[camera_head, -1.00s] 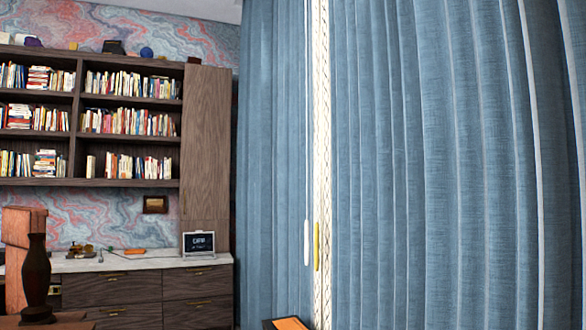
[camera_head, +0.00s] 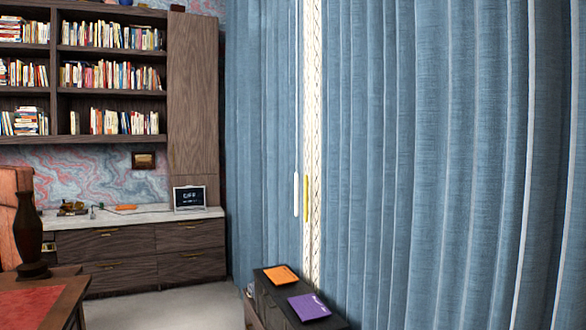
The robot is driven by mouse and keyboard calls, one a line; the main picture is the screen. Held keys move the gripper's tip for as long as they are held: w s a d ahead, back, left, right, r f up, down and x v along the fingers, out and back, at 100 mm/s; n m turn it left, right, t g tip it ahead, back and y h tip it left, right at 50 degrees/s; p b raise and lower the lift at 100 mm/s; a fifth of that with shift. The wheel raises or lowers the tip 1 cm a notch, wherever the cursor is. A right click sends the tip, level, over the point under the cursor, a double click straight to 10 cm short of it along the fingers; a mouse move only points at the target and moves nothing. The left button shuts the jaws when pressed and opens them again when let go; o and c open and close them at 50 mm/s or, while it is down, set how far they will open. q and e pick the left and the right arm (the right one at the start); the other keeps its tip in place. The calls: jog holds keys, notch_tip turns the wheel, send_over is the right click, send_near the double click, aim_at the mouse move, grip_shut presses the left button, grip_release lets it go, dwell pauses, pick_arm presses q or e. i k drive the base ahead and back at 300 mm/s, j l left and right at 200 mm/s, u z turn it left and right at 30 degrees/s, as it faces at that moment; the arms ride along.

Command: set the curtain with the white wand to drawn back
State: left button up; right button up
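The white wand (camera_head: 296,196) hangs on a thin cord at the inner edge of the left blue curtain (camera_head: 262,140). A yellow wand (camera_head: 306,199) hangs just to its right, by the inner edge of the right blue curtain (camera_head: 430,150). Both curtains are spread out in folds, with only a narrow pale patterned strip (camera_head: 312,120) showing between them. Neither of my grippers shows in the head view.
A low dark cabinet (camera_head: 267,300) with an orange book (camera_head: 281,275) and a purple book (camera_head: 309,307) on top stands below the wands. A desk corner (camera_head: 62,296) is at lower left. Bare floor (camera_head: 165,306) lies between them. Shelves (camera_head: 110,95) and drawers (camera_head: 140,252) fill the back left.

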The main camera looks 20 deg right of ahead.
aim_at(269, 77)
jog(key=i+l, duration=0.1)
jog(key=i, duration=0.6)
jog(key=i+l, duration=0.15)
jog(key=i, duration=0.5)
jog(key=l+z, duration=0.05)
